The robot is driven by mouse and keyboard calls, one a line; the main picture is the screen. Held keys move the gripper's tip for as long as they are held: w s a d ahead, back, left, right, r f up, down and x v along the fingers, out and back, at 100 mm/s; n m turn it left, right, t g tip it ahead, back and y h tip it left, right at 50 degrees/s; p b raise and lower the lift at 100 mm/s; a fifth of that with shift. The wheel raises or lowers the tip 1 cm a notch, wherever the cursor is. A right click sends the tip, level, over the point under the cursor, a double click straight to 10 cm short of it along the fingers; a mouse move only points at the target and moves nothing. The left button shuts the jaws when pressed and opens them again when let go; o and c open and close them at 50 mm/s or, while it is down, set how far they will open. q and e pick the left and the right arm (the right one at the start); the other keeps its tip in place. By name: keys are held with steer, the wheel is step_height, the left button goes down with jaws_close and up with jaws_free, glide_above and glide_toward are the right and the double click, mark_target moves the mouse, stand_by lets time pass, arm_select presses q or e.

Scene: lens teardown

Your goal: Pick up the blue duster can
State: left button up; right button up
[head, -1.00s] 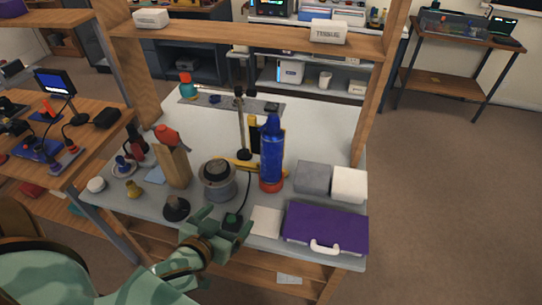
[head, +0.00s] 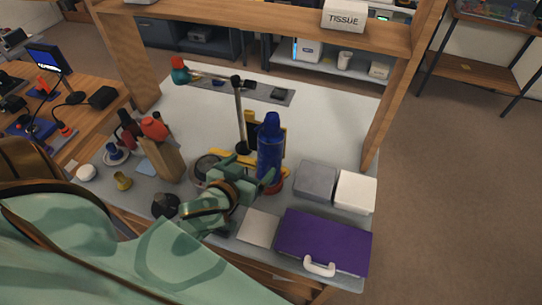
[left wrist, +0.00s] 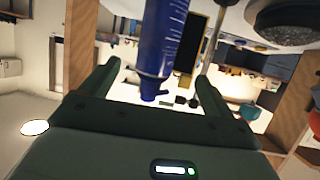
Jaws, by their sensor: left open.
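The blue duster can (head: 270,150) stands upright on the workbench, its foot in a red-orange ring (head: 276,187). My left gripper (head: 268,180) is open at the can's lower left side, with its fingers pointing at it. In the left wrist view the can (left wrist: 164,42) shows upside down, in the gap between the two spread fingers (left wrist: 158,80). I cannot tell whether either finger touches it. My right gripper is not in view.
A grey round lens part (head: 204,168) is partly hidden behind my left gripper. A stand with a pole (head: 240,118) is close behind the can. Grey (head: 315,180) and white (head: 355,191) boxes and a purple case (head: 322,240) lie to the right.

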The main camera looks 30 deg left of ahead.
mark_target(265, 155)
arm_select(q)
steer(key=x, duration=0.6)
steer(key=shift+b, duration=0.35)
steer(key=shift+w+f, duration=0.2)
steer(key=shift+w, duration=0.15)
steer(key=x, duration=0.2)
steer(key=b+x, duration=0.1)
steer(key=x, duration=0.2)
steer(key=shift+s+d+f, duration=0.15)
steer(key=shift+f, duration=0.15)
steer(key=shift+s+r, duration=0.1)
steer(key=shift+c, duration=0.7)
steer(key=c, duration=1.4)
steer(key=shift+o, duration=0.2)
steer(key=shift+r, duration=0.15)
